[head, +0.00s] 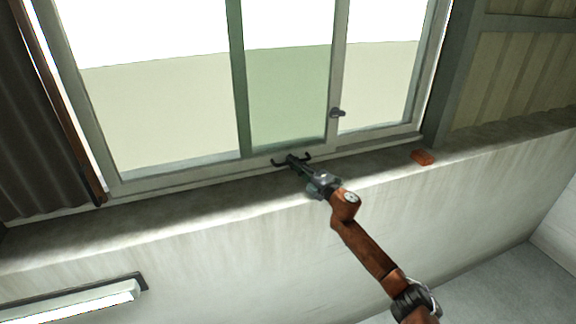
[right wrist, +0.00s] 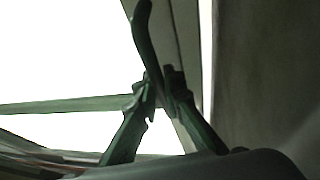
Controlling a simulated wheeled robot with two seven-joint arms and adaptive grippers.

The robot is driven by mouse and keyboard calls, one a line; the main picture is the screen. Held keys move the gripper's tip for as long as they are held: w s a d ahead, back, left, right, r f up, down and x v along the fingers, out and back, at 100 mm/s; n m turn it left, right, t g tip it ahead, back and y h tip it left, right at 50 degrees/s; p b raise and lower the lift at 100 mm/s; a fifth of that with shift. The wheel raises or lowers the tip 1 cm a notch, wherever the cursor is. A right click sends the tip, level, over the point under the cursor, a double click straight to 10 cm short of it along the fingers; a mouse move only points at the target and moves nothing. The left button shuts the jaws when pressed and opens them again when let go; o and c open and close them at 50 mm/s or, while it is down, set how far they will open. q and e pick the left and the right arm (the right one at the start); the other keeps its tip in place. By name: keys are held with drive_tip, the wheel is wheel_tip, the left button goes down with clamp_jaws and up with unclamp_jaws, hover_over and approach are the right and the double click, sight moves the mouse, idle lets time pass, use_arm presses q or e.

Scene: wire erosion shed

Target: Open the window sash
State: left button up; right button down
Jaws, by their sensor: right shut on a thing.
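The window has a pale grey frame, with a sash (head: 237,80) whose dark upright stands near the middle. A green-tinted pane (head: 288,95) lies between this upright and a paler one to its right. A dark, curved handle (head: 277,162) sits low on the window, by the bottom rail. My right gripper (head: 291,159) reaches up from the lower right and is shut on the handle. In the right wrist view the handle (right wrist: 146,35) rises from between the fingertips (right wrist: 160,84). My left gripper is not in view.
A small dark latch (head: 337,113) sits on the upright right of the gripper. An orange-red block (head: 422,157) lies on the sill (head: 375,172) to the right. A lit tube lamp (head: 75,303) is at the lower left.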

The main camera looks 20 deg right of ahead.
drive_tip(key=shift+d, duration=0.1)
drive_tip(key=c, duration=2.3)
unclamp_jaws()
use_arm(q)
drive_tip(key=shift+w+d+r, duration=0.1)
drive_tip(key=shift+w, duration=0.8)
use_arm(e)
drive_tip(key=shift+d, duration=0.1)
drive_tip(key=shift+s+f, duration=0.1)
drive_tip(key=shift+s, duration=0.1)
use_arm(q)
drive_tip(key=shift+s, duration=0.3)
use_arm(e)
drive_tip(key=v, duration=1.1)
drive_tip(key=shift+s+d, duration=0.1)
drive_tip(key=shift+s, duration=0.2)
drive_tip(key=shift+f, duration=0.1)
